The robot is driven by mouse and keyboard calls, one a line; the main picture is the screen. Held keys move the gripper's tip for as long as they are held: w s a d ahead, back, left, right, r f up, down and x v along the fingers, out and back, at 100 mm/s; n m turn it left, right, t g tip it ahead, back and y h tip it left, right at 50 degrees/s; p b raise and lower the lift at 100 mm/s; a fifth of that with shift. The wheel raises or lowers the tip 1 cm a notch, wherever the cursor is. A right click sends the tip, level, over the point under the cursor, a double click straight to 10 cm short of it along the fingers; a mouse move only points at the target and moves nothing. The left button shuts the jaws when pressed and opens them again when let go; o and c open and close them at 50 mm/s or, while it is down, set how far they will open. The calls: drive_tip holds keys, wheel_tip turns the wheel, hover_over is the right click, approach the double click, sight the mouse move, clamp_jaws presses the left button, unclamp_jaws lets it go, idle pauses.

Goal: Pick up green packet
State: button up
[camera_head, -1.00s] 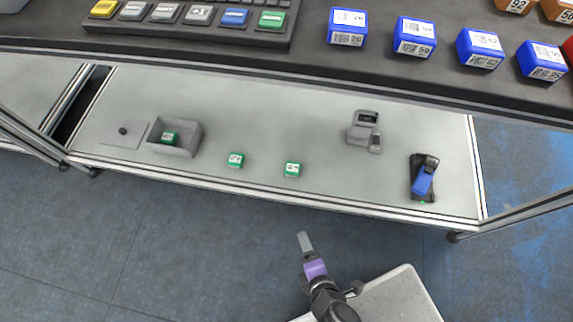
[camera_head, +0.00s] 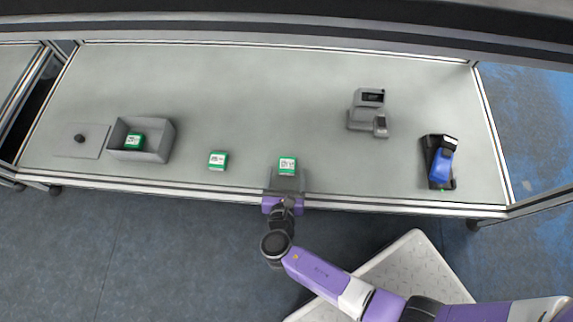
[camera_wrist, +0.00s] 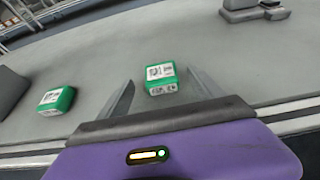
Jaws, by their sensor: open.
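A green packet (camera_head: 287,166) with a white label lies on the grey table near its front edge. In the wrist view this packet (camera_wrist: 161,78) sits ahead, between my two finger lines. My gripper (camera_head: 286,180) is open and empty, reaching over the front edge toward it. In the wrist view my gripper (camera_wrist: 160,95) has one finger on each side of the packet; I cannot tell whether they touch it. A second green packet (camera_head: 218,160) lies to the left, also in the wrist view (camera_wrist: 57,100). A third green packet (camera_head: 134,141) is inside a grey bin.
The grey bin (camera_head: 159,143) stands at the left with a flat plate (camera_head: 90,142) beside it. A grey device (camera_head: 366,119) and a blue and black scanner (camera_head: 441,164) stand at the right. The table's back middle is clear.

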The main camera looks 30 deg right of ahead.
sight(287, 166)
drive_tip(key=b+x, duration=0.2)
drive_tip(key=x, duration=0.2)
drive_tip(key=shift+w+d+f+b, duration=0.1)
drive_tip(key=shift+f+b, duration=0.05)
drive_tip(key=shift+b, duration=0.2)
drive_tip(key=shift+w+d, duration=0.15)
drive_tip(key=shift+w, duration=0.1)
drive_tip(key=c, duration=1.6)
